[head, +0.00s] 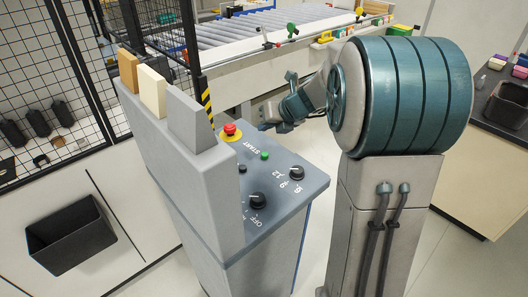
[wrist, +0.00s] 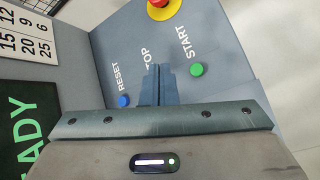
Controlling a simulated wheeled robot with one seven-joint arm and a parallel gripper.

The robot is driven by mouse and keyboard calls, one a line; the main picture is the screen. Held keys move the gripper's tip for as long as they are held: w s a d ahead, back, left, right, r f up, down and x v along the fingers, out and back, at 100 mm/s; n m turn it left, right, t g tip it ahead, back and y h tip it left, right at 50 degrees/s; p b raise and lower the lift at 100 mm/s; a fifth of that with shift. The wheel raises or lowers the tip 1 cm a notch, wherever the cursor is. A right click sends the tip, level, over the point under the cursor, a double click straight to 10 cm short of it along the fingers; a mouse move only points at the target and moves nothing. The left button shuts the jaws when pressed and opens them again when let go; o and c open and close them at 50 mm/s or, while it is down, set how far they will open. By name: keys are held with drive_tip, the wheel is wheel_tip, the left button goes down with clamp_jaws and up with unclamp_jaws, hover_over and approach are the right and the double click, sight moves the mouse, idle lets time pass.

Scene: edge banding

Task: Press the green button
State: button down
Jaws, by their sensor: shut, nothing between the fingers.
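The green button (head: 264,155) sits on the grey sloping control panel (head: 285,205), beside the word START. It also shows in the wrist view (wrist: 197,69), right of my fingers and clear of them. My gripper (wrist: 157,72) is shut and empty, with its fingers over the panel between the blue RESET button (wrist: 123,101) and the green button. The fingers cover part of the STOP label and the spot below it. In the head view the end of my arm is beyond the panel's far right edge; its fingertips cannot be made out.
A red emergency stop (head: 230,130) on a yellow base (wrist: 159,9) is close by. Black knobs (head: 297,172) stand on the panel's near part. A grey upright housing (head: 185,150) borders the panel's left side. A roller conveyor (head: 250,30) lies behind.

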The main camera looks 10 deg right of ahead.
drive_tip(key=m, duration=0.1)
drive_tip(key=w+m, duration=0.1)
drive_tip(key=w+d+m, duration=0.1)
drive_tip(key=shift+w+f, duration=0.25)
drive_tip(key=shift+f, duration=0.05)
drive_tip(key=shift+f, duration=0.15)
drive_tip(key=b, duration=0.8)
hover_over(267, 156)
wheel_tip(267, 156, down, 7)
drive_tip(key=shift+f, duration=0.75)
drive_tip(key=shift+f, duration=0.1)
idle(1.0)
drive_tip(key=shift+f, duration=0.35)
